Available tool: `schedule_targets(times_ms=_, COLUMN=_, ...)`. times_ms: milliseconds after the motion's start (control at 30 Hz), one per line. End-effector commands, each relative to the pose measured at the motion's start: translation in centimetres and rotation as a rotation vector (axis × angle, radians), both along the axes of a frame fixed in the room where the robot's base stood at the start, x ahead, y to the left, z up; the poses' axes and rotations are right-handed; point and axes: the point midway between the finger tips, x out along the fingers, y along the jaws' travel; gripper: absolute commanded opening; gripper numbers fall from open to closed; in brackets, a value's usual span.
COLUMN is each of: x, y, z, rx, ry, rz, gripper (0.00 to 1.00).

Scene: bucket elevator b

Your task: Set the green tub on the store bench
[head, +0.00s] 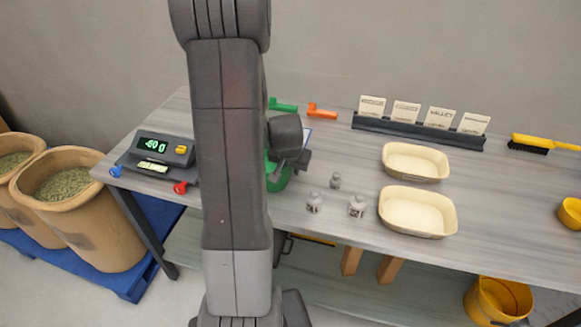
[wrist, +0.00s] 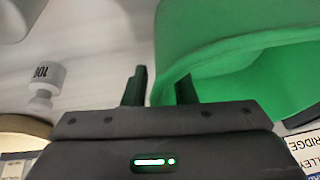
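The green tub (head: 279,172) is at the bench, largely hidden behind my arm in the head view. In the wrist view the green tub (wrist: 215,40) fills the upper right, its rim close to my fingers. My gripper (head: 291,158) is at the tub's right side. In the wrist view my gripper (wrist: 161,82) has its fingers apart, one on each side of the tub's near wall, with a narrow gap at the left finger. The tub's base is hidden. The grey bench (head: 330,180) stands along the wall; I cannot tell whether it is the store bench.
Metal weights (head: 356,206) and two cream trays (head: 414,162) (head: 418,211) stand to the right. A scale (head: 158,152) is at the left end. A label rack (head: 418,130), a yellow brush (head: 543,143) and green and orange scoops (head: 283,105) (head: 321,111) lie along the back.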

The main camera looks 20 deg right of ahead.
Motion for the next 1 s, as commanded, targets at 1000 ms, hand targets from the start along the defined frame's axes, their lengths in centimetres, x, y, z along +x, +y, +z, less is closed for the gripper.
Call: schedule_targets(times_ms=1000, x=-4.3, y=1.9, z=11.1, rx=0.0, ry=0.0, rz=0.0, gripper=0.25)
